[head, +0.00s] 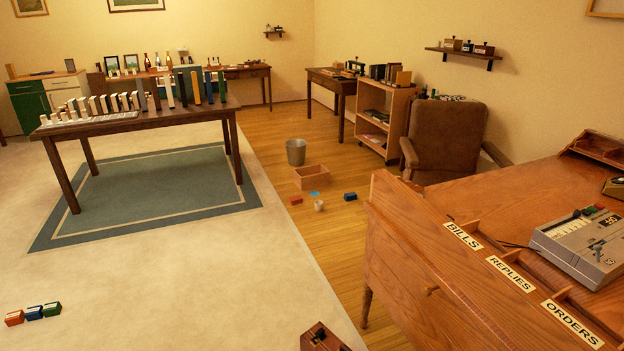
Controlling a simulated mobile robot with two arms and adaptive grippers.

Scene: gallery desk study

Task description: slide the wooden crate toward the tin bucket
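The wooden crate (311,183) is a low, open, light-brown box on the wood floor near the middle of the head view. The grey tin bucket (296,153) stands upright just behind it and slightly to the left. The crate and bucket look very close; I cannot tell whether they touch. The crate looks empty, though its floor is only partly visible. Neither of my grippers shows in this view.
In front of the crate lie a red block (296,200), a blue disc (314,194), a pale cup (319,205) and a dark blue box (350,196). A large desk (420,250) fills the right; a long table (140,122) stands left. Pale carpet (190,290) is mostly clear.

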